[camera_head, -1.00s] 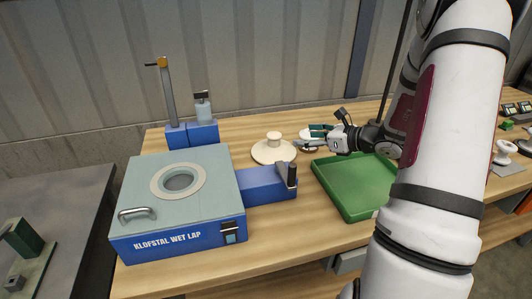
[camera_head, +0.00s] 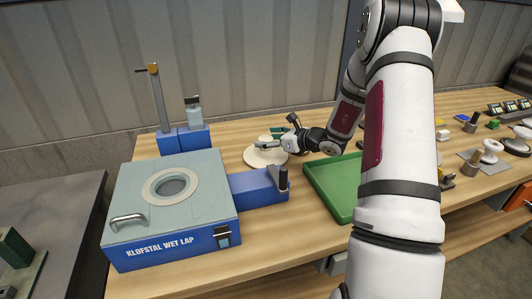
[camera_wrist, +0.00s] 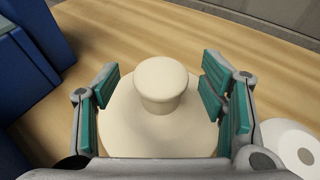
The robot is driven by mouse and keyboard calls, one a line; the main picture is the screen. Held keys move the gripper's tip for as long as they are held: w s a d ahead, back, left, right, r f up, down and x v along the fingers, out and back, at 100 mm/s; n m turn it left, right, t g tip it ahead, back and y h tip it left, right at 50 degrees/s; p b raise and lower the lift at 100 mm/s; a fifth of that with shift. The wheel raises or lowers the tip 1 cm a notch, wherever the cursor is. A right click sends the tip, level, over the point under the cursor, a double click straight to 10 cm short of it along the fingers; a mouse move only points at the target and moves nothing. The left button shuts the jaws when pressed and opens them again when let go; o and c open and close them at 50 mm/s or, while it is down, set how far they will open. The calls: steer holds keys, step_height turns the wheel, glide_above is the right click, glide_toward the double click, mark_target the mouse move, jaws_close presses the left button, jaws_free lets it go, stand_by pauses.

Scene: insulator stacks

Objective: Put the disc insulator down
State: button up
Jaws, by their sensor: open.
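A cream disc insulator (camera_head: 252,156) with a round raised knob lies flat on the wooden table, right of the wet lap machine. In the wrist view the knob (camera_wrist: 161,82) stands upright between the teal finger pads, with a gap on both sides. My gripper (camera_head: 270,138) is open and empty over the disc; its fingers (camera_wrist: 158,88) straddle the knob without visible contact. The gripper hides part of the disc in the head view. A second, white disc (camera_wrist: 288,143) lies at the lower right of the wrist view, partly cut off.
The blue wet lap machine (camera_head: 172,237) stands left, its side arm (camera_head: 255,189) just in front of the disc. A green tray (camera_head: 331,186) lies to the right. Posts on blue blocks (camera_head: 182,139) stand behind the machine. Small parts (camera_head: 490,150) crowd the far right.

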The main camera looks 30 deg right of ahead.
steer(key=shift+x, duration=0.8)
jaws_close()
steer(key=shift+r, duration=0.1)
